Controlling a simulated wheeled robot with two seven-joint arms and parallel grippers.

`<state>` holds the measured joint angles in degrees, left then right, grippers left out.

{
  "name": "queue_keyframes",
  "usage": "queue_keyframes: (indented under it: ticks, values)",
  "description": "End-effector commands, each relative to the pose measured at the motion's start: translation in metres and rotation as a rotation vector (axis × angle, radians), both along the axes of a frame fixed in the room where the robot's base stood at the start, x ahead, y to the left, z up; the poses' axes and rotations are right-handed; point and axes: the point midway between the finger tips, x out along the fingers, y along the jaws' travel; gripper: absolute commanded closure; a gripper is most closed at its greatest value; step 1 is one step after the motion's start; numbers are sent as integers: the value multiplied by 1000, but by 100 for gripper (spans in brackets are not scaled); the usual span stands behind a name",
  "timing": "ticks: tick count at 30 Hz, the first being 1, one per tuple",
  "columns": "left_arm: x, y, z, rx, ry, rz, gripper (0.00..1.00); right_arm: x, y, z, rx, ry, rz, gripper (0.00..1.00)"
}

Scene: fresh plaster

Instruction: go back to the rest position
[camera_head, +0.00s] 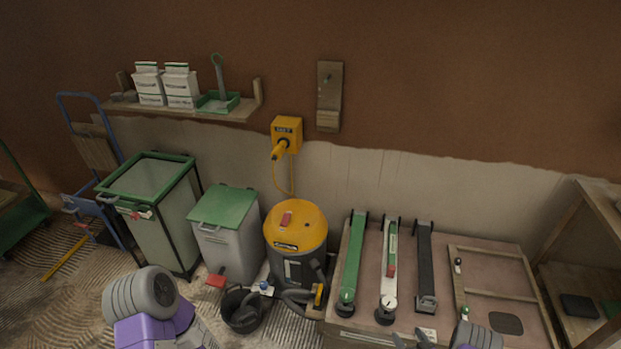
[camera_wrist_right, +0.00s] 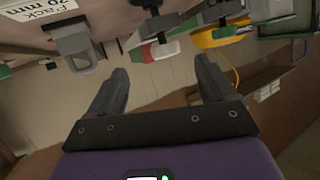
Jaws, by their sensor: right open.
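My right gripper (camera_head: 412,338) shows only by its fingertips at the bottom edge of the head view, by the front edge of the tool table (camera_head: 440,240). In the right wrist view, its two dark fingers (camera_wrist_right: 160,66) stand wide apart with nothing between them. The tools and the yellow vacuum show beyond the fingers at the top of that view. My left arm (camera_head: 145,300) comes in at the bottom left of the head view. Its gripper is out of the picture.
The table holds a green tool (camera_head: 354,262), a white-and-green one (camera_head: 389,265), a black one (camera_head: 425,265) and a wooden frame (camera_head: 500,285). Left of it stand a yellow vacuum (camera_head: 298,228), a green-lidded bin (camera_head: 226,215) and a tall green-rimmed bin (camera_head: 165,225). A black bucket (camera_head: 242,310) is on the floor.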

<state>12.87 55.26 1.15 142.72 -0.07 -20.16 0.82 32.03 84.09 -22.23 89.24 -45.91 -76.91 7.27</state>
Motion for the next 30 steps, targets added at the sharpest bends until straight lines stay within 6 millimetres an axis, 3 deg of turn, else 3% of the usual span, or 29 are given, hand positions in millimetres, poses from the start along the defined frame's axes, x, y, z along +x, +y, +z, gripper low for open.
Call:
queue_keyframes:
  ticks: [4,7,12,16,18,22,30]
  values:
    - [0,0,19,0,-1,0,57,-6,37,24,58,246,-131,17]
    - [0,0,29,0,-1,0,57,-32,79,41,112,459,-182,17]
    - [0,0,45,0,-1,0,57,-109,162,84,198,836,-175,17]
    - [0,0,52,0,0,0,57,-167,204,116,227,1048,-135,17]
    - [0,0,54,0,0,0,57,-190,218,130,234,1126,-117,17]
    - [0,0,56,0,0,0,57,-216,231,144,239,1210,-96,17]
    - [0,0,55,0,0,0,57,-222,234,147,241,1230,-90,17]
